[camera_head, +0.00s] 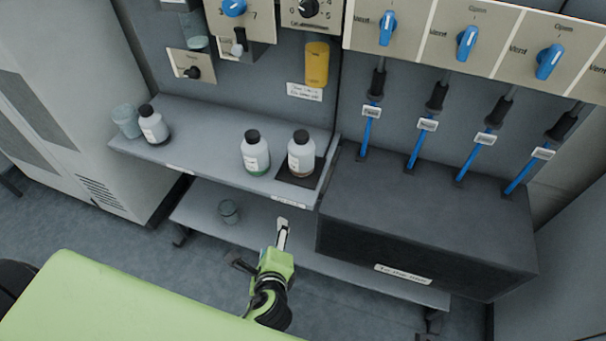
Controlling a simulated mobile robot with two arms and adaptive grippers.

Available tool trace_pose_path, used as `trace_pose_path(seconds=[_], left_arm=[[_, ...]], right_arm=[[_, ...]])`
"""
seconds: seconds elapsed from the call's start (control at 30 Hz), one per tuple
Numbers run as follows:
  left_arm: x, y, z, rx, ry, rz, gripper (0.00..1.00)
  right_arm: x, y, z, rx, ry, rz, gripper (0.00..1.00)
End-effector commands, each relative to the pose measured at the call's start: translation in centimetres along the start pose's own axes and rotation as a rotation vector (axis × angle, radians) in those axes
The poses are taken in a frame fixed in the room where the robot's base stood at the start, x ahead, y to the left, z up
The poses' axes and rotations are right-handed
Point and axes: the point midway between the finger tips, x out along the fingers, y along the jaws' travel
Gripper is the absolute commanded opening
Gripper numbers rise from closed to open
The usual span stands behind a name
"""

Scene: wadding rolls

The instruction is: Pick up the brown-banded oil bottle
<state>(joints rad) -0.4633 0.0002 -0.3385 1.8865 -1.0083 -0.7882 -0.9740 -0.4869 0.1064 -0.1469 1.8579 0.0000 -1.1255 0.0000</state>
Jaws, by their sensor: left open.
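The brown-banded oil bottle (301,155) is white with a black cap and a brownish band near its base. It stands upright on a dark square pad (311,181) at the right end of the upper grey shelf (205,150). A similar bottle with a green band (255,154) stands just left of it. My left gripper (261,243) is open and empty, in front of the shelf and lower in the picture than the bottles, apart from them. My right gripper is not in view.
Another white bottle (153,126) and a translucent cup (126,121) stand at the shelf's left end. A small jar (229,211) sits on the lower shelf. A dark box (420,225) with blue hoses above it borders the shelf's right. Valve panels hang behind.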

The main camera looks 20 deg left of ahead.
Motion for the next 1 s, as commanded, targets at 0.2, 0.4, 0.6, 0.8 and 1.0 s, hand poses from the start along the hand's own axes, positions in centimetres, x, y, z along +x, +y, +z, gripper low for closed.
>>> trace_pose_path(seconds=[0.2,0.4,0.6,0.8,1.0], left_arm=[[-2.8,-6.9,5.4,0.288,-0.24,-0.173,0.64],[-5.3,-12.6,3.6,0.73,-0.371,-0.317,0.64],[-6.6,-15.7,0.8,1.019,-0.449,-0.405,0.64],[-4.6,-17.6,0.9,1.062,-0.466,-0.418,0.64],[-1.3,-19.5,1.5,1.06,-0.463,-0.418,0.64]], right_arm=[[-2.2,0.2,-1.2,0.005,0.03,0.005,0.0],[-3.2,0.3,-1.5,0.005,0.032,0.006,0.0],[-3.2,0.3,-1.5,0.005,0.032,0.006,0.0],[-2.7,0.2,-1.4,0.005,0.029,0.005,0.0],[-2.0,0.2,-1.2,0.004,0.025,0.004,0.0]])
